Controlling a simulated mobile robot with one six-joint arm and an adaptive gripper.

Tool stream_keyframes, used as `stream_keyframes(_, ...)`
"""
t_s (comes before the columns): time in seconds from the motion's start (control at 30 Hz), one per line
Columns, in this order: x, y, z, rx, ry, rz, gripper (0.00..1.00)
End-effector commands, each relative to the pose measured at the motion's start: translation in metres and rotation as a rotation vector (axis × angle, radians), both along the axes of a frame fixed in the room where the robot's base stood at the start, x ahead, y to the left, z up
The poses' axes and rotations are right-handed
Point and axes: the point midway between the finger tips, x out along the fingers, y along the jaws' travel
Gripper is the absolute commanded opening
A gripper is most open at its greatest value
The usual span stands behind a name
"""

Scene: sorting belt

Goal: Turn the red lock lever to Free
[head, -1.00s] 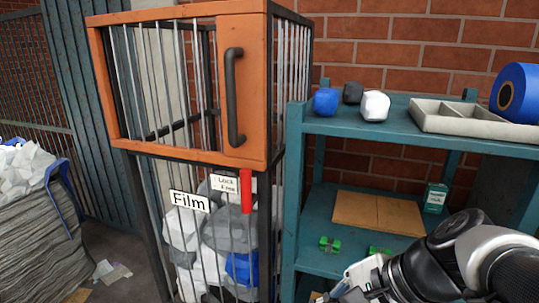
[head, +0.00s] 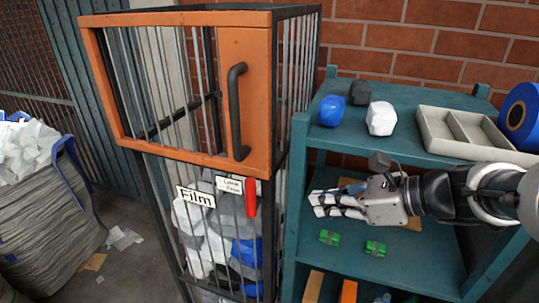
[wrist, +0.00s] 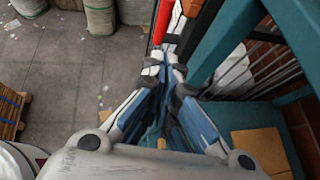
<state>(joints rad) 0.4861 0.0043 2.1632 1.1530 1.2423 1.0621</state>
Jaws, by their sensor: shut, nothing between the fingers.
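The red lock lever (head: 251,197) hangs straight down below the orange door (head: 245,100) of the Film cage. A small white plate (head: 229,184) with hard-to-read Lock and Free lettering sits just left of its top. My gripper (head: 314,204) is shut and empty, at the right of the cage by the shelf, its fingers pointing left. In the head view it is apart from the lever. In the wrist view the red lever (wrist: 161,22) shows at the top, just beyond my fingertips (wrist: 161,62); I cannot tell the exact gap.
The teal shelf (head: 375,262) stands right of the cage, with a grey divided tray (head: 430,130) and several lumps on top. Green clips (head: 330,238) lie on its lower board. A full bag (head: 50,230) stands left; floor between is mostly clear.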

Motion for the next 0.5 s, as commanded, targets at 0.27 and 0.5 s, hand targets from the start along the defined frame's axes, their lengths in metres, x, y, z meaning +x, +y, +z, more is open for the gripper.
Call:
stream_keyframes(0.27, 0.009, 0.018, -0.011, 0.0, 0.002, 0.005, 0.0)
stream_keyframes(0.5, 0.032, 0.056, -0.037, -0.001, 0.003, 0.008, 0.0)
